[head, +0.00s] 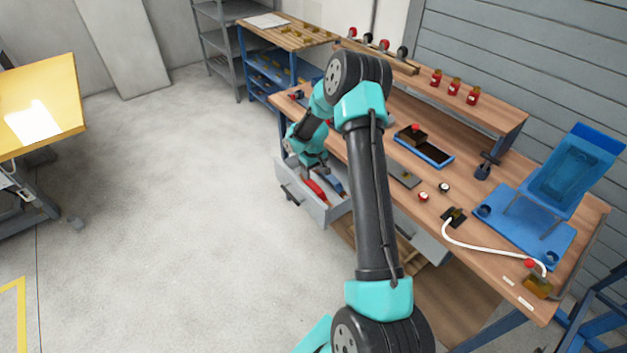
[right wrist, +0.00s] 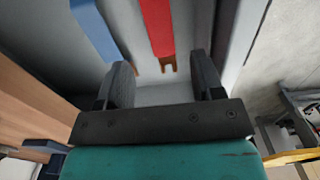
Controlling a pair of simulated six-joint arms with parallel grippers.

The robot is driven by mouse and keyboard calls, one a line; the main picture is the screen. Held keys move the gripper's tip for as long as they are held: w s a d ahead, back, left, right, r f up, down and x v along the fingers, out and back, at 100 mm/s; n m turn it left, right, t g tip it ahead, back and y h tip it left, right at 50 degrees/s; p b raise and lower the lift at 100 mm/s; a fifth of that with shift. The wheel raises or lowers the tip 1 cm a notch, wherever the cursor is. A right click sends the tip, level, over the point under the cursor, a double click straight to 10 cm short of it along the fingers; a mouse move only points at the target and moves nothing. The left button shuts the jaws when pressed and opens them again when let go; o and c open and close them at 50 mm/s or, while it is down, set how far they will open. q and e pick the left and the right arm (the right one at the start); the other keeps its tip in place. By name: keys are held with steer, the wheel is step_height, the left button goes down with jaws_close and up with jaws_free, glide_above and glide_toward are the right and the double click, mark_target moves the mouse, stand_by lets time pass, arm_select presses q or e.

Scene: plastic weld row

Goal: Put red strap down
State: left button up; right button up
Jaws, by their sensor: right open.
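The red strap (head: 315,190) lies in an open grey drawer (head: 309,209) under the workbench. In the right wrist view the red strap (right wrist: 157,22) lies on the drawer floor, its brown notched end towards my gripper. My right gripper (head: 313,174) is low over the drawer. In the right wrist view its two fingers (right wrist: 161,75) are apart with nothing held between them, and the strap's end is just beyond the gap. My left gripper is not in view.
A blue strap (right wrist: 97,30) lies beside the red one in the drawer. Drawer walls stand close on both sides of the gripper. On the workbench (head: 440,180) are a blue tray (head: 437,158), a blue fixture (head: 522,228) and a white cable (head: 486,250). The floor left of the drawer is clear.

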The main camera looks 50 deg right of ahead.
steer(key=shift+r, duration=1.55)
steer(key=shift+a, duration=0.1)
